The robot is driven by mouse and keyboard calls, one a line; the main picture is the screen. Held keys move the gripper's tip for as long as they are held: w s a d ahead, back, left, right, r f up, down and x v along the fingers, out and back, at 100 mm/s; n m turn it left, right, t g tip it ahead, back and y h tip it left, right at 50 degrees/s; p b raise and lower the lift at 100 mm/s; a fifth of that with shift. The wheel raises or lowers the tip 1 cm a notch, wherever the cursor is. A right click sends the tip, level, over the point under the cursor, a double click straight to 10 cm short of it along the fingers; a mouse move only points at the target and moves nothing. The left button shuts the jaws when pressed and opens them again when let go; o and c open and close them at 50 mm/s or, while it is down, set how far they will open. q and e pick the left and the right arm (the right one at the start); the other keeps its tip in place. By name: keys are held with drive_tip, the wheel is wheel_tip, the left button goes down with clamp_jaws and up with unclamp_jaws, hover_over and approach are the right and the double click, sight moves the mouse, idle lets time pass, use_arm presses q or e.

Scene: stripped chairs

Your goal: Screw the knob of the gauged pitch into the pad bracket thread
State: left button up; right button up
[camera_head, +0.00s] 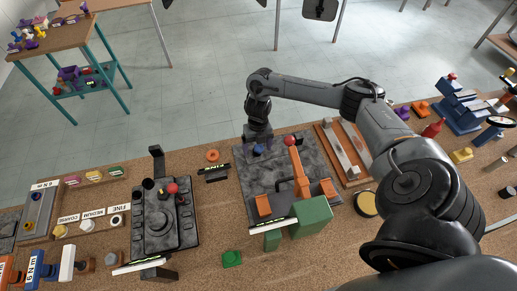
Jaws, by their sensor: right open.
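A tray (90,210) with labels reading COARSE, MEDIUM and FINE lies at the left. Small knob-like pieces, a pale yellow one (60,231), a grey one (87,226) and a white one with a dark centre (116,221), sit by the labels. My right gripper (257,150) is open, pointing down over the far left of a dark stone-like plate (250,190). A small blue-purple part shows at its fingertips; I cannot tell whether it belongs to the gripper. An orange bracket (299,175) with a red ball stands on the plate. I cannot tell which part is the pad bracket. My left gripper is out of view.
A dark fixture (165,220) with a red ball knob stands left of the plate. A green block (311,217) stands at the plate's near right edge. A wooden board with metal bars (342,150) lies to its right. Bare cork shows around the small green piece (232,258).

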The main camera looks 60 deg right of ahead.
drive_tip(key=n, duration=0.2)
drive_tip(key=n+p, duration=0.1)
drive_tip(key=n, duration=0.1)
drive_tip(key=shift+w+r+g+h, duration=0.1)
drive_tip(key=shift+r+g+h, duration=0.05)
drive_tip(key=shift+g+h, duration=0.15)
drive_tip(key=n, duration=0.3)
drive_tip(key=shift+n+g, duration=0.3)
drive_tip(key=shift+n, duration=0.8)
drive_tip(key=shift+f, duration=0.2)
clamp_jaws()
drive_tip(key=shift+p, duration=0.3)
